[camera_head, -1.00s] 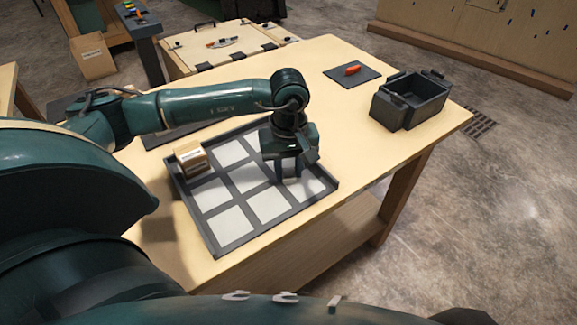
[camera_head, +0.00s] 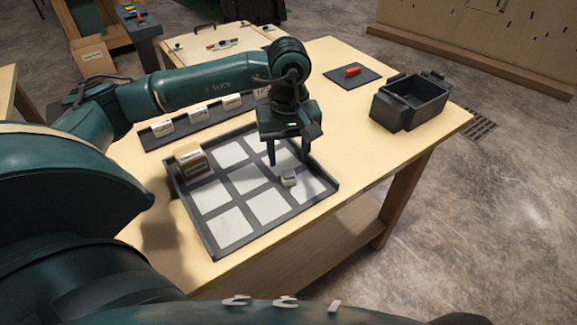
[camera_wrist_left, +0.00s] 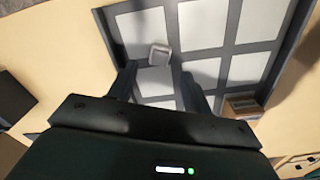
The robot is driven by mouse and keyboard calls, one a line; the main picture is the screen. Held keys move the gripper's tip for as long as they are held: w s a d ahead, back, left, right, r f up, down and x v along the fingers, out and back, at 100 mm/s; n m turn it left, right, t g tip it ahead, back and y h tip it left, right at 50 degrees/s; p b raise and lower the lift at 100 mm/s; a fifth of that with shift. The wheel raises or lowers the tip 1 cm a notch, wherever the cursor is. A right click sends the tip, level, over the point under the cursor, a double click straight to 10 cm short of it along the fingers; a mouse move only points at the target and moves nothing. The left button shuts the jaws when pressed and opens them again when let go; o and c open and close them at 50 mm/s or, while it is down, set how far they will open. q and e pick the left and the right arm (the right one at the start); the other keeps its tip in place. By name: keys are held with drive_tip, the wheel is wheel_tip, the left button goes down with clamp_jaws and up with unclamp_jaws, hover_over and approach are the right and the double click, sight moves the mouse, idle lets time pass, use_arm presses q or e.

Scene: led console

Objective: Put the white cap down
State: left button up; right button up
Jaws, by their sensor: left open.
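The white cap (camera_head: 289,178), a small pale grey-white block, rests in the dark tray (camera_head: 234,242) near its right side. It lies by the dark divider at the edge of a white square. In the left wrist view the cap (camera_wrist_left: 160,54) sits just beyond the fingertips, between their lines. My left gripper (camera_head: 289,160) is open and empty above the tray, pointing down, apart from the cap. The gripper also shows in the left wrist view (camera_wrist_left: 158,76). My right gripper is not in view.
A brown box (camera_head: 191,162) stands in the tray's left corner. A dark strip (camera_head: 157,143) with several white blocks lies behind the tray. A dark bin (camera_head: 411,101) and a mat (camera_head: 338,78) with an orange-red item (camera_head: 352,71) are farther right. Table between is clear.

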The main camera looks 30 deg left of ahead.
sight(289, 173)
use_arm(q)
wheel_tip(289, 173, up, 7)
idle(0.7)
